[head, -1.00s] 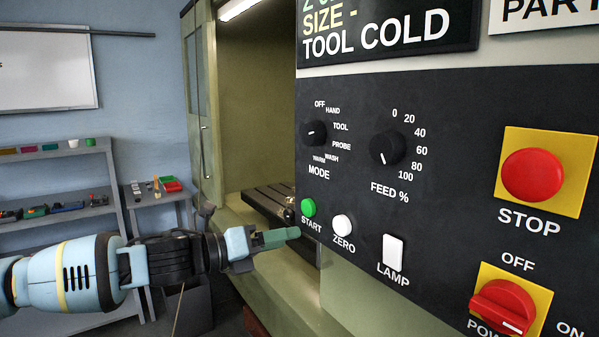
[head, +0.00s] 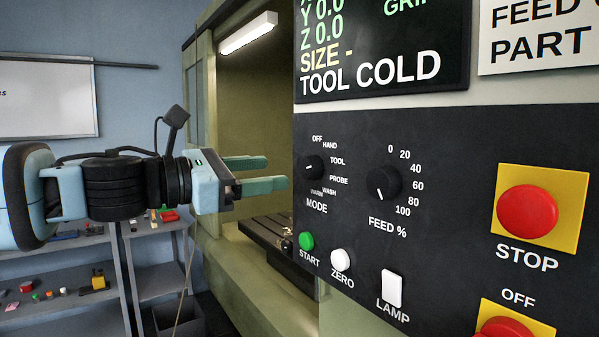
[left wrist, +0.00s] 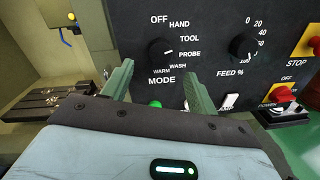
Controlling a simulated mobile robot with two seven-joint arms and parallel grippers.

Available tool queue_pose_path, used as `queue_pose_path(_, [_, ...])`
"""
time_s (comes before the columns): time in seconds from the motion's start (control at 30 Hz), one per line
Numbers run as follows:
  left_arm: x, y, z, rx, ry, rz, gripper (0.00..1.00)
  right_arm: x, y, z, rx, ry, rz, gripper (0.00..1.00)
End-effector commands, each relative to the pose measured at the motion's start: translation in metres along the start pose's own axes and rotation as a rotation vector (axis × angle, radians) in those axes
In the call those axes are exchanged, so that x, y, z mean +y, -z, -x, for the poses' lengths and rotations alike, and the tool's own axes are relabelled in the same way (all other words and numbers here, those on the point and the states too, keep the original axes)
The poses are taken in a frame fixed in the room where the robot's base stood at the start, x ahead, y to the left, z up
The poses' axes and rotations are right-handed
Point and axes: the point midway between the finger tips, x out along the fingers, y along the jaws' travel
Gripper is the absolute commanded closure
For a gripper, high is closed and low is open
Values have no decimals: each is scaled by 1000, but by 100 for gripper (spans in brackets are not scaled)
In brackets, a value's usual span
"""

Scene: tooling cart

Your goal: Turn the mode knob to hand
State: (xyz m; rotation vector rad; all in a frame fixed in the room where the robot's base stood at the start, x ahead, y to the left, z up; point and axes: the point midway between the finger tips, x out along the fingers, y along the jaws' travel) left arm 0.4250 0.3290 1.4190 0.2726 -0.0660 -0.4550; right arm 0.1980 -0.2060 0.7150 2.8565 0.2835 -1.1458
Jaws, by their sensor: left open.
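The mode knob (head: 313,167) is a small black dial on the dark control panel, ringed by the labels OFF, HAND, TOOL, PROBE, WASH and WARM. The knob also shows in the left wrist view (left wrist: 160,48), beyond the fingers. My left gripper (head: 274,172) is open and empty, its two green fingers apart and pointing right at the panel. Its tips are left of the knob in the head view and do not touch it. My right gripper is not in view.
The FEED % knob (head: 383,183) is right of the mode knob. The green START button (head: 306,241), white ZERO button (head: 342,259) and LAMP switch (head: 391,288) are below. The red STOP button (head: 527,212) is far right. The machine's opening is behind the left gripper.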

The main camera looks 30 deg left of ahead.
Motion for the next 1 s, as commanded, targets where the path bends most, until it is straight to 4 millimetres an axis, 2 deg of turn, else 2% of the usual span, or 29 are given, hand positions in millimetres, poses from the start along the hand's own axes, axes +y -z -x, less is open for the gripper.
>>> queue_pose_path(0.03, [0,7,-8,10,3,5,41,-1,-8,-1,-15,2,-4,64])
queue_pose_path(0.13, [0,8,-19,10,3,6,41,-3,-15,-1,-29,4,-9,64])
queue_pose_path(0.5, [0,7,-57,9,0,6,41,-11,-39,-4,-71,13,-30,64])
queue_pose_path(0.7, [0,4,-67,5,0,4,41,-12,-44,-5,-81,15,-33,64])
queue_pose_path(1.0, [0,1,-69,1,0,3,41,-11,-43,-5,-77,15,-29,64])
